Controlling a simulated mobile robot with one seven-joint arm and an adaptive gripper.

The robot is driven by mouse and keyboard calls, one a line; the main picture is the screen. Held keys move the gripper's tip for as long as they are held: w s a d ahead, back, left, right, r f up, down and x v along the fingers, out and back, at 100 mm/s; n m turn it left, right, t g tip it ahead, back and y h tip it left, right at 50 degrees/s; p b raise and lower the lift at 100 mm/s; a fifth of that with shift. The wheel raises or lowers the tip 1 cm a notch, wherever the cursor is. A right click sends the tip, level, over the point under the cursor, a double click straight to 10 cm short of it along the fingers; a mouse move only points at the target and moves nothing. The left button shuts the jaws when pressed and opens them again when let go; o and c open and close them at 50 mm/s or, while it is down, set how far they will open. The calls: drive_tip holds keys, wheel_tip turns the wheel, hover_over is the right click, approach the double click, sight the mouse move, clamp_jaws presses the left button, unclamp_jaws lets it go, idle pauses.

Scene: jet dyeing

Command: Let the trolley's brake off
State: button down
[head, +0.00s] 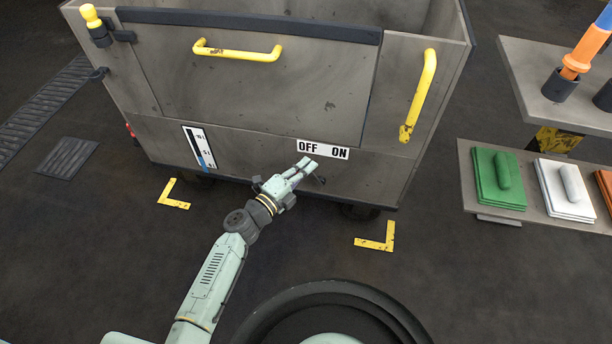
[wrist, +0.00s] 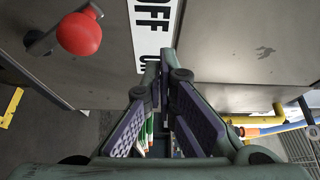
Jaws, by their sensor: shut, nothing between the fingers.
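The grey trolley (head: 270,100) stands ahead of me, with a white OFF/ON label (head: 323,149) low on its front. The label also shows turned sideways in the wrist view (wrist: 154,30). In the wrist view, a red ball knob (wrist: 79,34) sits on a dark lever (wrist: 42,43) below the label on the trolley. In the head view my gripper hides the knob; a small dark part shows just right of the fingers. My gripper (head: 307,164) is shut and empty, its tips near the label. The knob is apart from the fingers, to their left in the wrist view (wrist: 165,62).
Yellow handles (head: 237,51) are on the trolley front, with a level gauge (head: 199,147) lower left. Yellow corner marks (head: 376,237) lie on the floor before it. A shelf on the right carries green (head: 497,178) and white (head: 565,189) pads. Open floor lies left.

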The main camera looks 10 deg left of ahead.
drive_tip(key=shift+r, duration=2.4)
